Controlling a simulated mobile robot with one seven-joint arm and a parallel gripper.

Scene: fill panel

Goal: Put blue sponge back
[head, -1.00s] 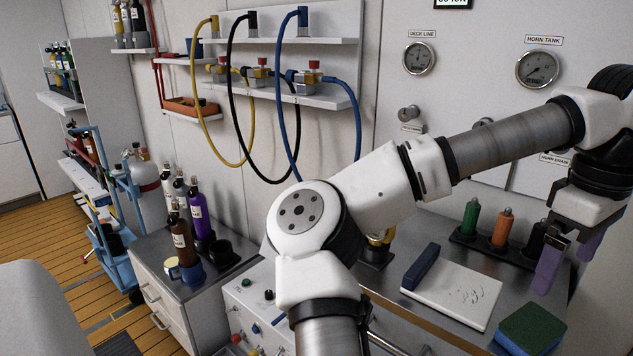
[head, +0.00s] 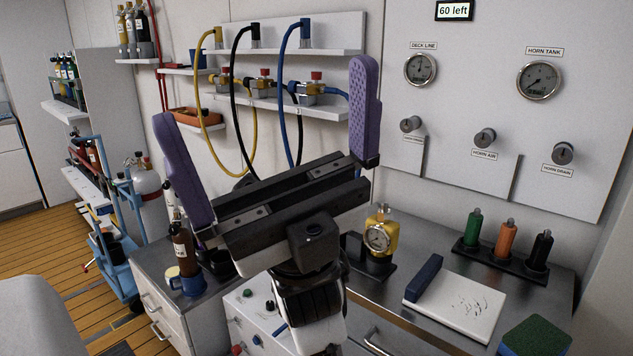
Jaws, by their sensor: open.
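A block with a green top and blue sides, which looks like the blue sponge (head: 537,337), lies at the bottom right of the head view on the metal counter (head: 395,311). The frame edge cuts off its lower part. A dark blue bar (head: 423,279) rests on the left edge of a white board (head: 462,303) with dark scribbles. My gripper (head: 264,92) is raised in the middle of the view, its two purple fingers pointing up and spread wide. It is open and empty, well to the left of the sponge and apart from it.
Green, orange and black bottles (head: 507,238) stand in a rack at the back right. Wall shelves with hoses (head: 289,90) are behind my gripper. Bottles stand on the left cabinet.

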